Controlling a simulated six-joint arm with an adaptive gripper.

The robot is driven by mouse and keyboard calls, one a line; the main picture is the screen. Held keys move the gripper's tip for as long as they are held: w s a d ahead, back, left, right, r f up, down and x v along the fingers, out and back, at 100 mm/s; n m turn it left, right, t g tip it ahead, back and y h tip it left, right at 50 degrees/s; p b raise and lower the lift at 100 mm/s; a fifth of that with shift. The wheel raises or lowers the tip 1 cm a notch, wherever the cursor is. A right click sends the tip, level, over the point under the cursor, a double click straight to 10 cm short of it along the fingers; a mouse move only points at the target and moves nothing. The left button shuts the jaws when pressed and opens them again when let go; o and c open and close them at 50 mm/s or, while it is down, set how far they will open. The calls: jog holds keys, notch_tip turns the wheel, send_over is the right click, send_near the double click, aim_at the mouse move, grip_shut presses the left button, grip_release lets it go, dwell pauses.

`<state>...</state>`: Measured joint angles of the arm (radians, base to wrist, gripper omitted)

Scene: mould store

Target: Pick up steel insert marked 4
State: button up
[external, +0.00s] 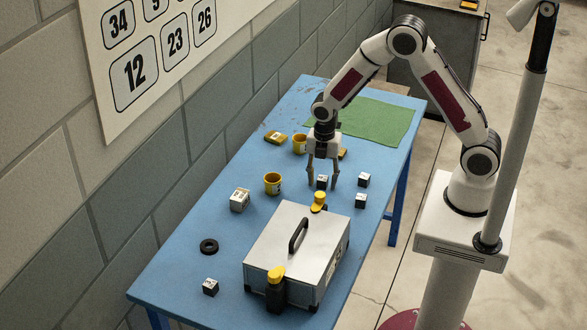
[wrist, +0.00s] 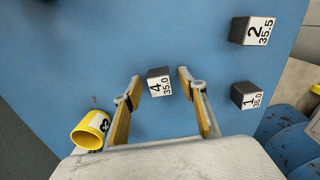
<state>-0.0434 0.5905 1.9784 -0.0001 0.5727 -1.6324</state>
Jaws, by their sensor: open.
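The steel insert marked 4 (wrist: 159,83) is a small dark block with a white label reading 4 and 35.0. In the wrist view it lies on the blue table between and just beyond my open fingers. My gripper (wrist: 157,80) is open and holds nothing. In the external view my gripper (external: 323,186) points down over the table, with a small dark block (external: 322,182) between its fingers. A block marked 2 (wrist: 252,31) and a block marked 1 (wrist: 246,95) lie to the right in the wrist view.
A yellow cup marked 3 (wrist: 90,130) lies near my left finger. In the external view, a silver case (external: 285,255) with a black handle stands in front, a black ring (external: 209,246) lies left, and a green mat (external: 375,122) lies behind. Bare blue table surrounds the insert.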

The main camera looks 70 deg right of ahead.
aim_at(323, 178)
grip_shut()
jog(key=shift+r, duration=5)
